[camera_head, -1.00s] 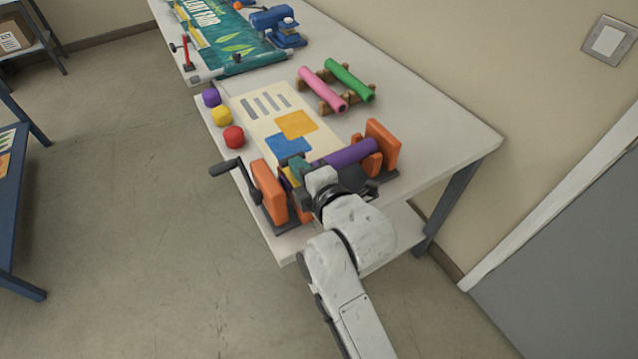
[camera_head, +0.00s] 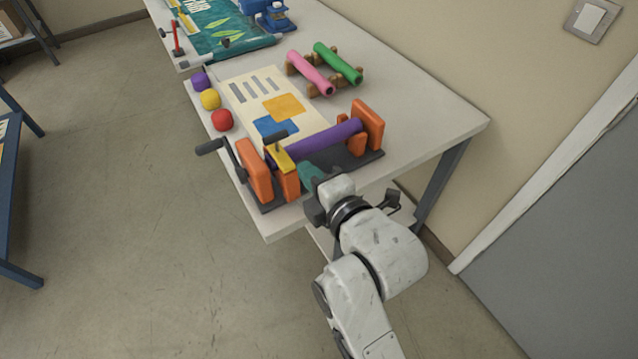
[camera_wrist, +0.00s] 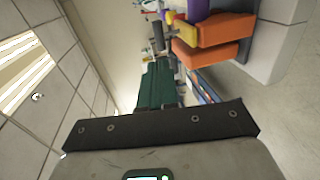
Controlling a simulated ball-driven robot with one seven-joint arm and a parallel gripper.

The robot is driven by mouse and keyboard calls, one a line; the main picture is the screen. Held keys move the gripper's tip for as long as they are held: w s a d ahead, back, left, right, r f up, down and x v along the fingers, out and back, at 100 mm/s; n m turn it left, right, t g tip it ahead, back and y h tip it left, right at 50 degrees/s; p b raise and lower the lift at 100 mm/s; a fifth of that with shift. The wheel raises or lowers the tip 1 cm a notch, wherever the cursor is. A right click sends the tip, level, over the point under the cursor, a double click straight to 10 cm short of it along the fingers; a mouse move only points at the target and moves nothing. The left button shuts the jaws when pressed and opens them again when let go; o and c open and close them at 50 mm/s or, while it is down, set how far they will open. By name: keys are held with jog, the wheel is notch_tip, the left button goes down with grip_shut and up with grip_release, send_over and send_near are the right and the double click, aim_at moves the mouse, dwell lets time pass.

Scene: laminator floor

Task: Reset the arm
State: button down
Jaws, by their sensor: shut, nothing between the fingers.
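My arm reaches up from the bottom of the head view toward the near end of the table (camera_head: 420,112). My gripper (camera_head: 308,172) has teal fingers, shut and empty, at the near edge of the laminator's dark base. The laminator has orange end blocks (camera_head: 254,168), a purple roller (camera_head: 325,138), a yellow piece (camera_head: 281,158) and a dark crank handle (camera_head: 210,147). In the wrist view my teal fingers (camera_wrist: 157,85) point into the room, with the orange blocks (camera_wrist: 215,40) beside them at the upper right.
A printed sheet (camera_head: 245,90) lies behind the laminator. Purple, yellow and red (camera_head: 222,120) knobs sit at the left edge. Pink (camera_head: 310,73) and green (camera_head: 338,63) rolls rest on a wooden rack. A wall and grey door (camera_head: 570,250) stand at right. Open floor lies at left.

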jog(key=shift+v, duration=1.45)
jog(key=s+d+f+m+g+h, duration=0.35)
jog(key=d+f+m, duration=0.25)
jog(key=d+f, duration=0.25)
jog(key=s+d+f+m+g+h, duration=0.25)
jog(key=s+d+f+m, duration=0.25)
jog(key=d+f+m, duration=0.3)
jog(key=s+d+f+m+g+h, duration=0.1)
jog(key=s+d+f+m+g, duration=0.1)
jog(key=s+d+m, duration=0.3)
jog(key=s+d+f+m+g+h, duration=0.1)
jog(key=s+d+f+m+g, duration=0.2)
jog(key=s, duration=1)
jog(key=d+m, duration=0.3)
jog(key=d, duration=0.1)
jog(key=shift+s+d+f+g+h, duration=0.15)
jog(key=shift+s+d+g+h, duration=0.2)
jog(key=shift+d+g+h, duration=0.05)
jog(key=c, duration=1.8)
grip_release()
